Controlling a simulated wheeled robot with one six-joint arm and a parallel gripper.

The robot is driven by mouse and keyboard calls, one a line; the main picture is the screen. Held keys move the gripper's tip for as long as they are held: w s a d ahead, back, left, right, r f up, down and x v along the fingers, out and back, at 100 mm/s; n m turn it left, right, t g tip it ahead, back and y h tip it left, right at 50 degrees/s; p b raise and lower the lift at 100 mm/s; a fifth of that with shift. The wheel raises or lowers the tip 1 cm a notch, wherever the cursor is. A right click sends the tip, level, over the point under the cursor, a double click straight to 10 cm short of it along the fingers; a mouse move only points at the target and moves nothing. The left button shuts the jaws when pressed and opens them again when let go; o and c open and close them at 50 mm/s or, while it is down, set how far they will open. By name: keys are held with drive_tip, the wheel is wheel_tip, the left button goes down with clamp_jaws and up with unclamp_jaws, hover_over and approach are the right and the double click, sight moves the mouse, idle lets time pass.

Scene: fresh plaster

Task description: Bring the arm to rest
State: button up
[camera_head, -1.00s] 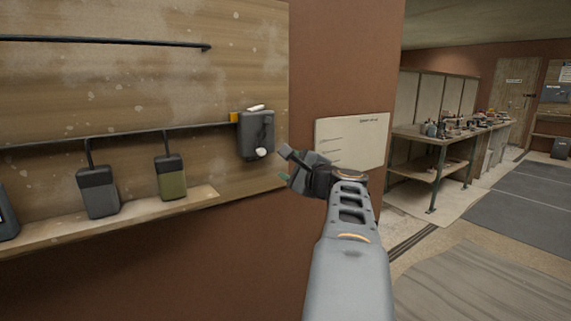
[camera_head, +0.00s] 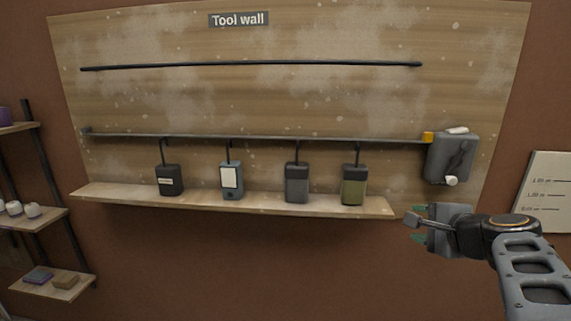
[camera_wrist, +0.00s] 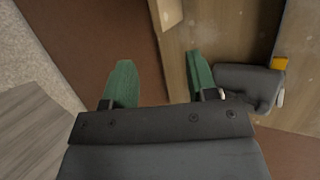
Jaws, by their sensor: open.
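My gripper (camera_head: 416,223) is in front of the brown wall, just below the right end of the tool wall's shelf. In the wrist view its two green fingers (camera_wrist: 160,85) are spread apart with nothing between them. The arm reaches in from the lower right of the head view.
The tool wall board (camera_head: 300,100) carries two dark rails. Several handheld devices hang from the lower rail, among them an olive one (camera_head: 353,187), above a wooden shelf (camera_head: 240,206). A shelf rack (camera_head: 40,218) stands at left. A paper notice (camera_head: 550,195) is at right.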

drive_tip(key=s+a+f+n+g+h+p, duration=0.1)
drive_tip(key=s+a+n+g+h+p, duration=0.1)
drive_tip(key=s+a+n+g+p, duration=0.7)
drive_tip(key=s+a+n+p, duration=0.3)
drive_tip(key=a+n+p, duration=0.2)
drive_tip(key=n, duration=0.3)
drive_tip(key=shift+s+a+f+n, duration=0.2)
drive_tip(key=shift+a+f+n, duration=0.1)
drive_tip(key=shift+n, duration=0.1)
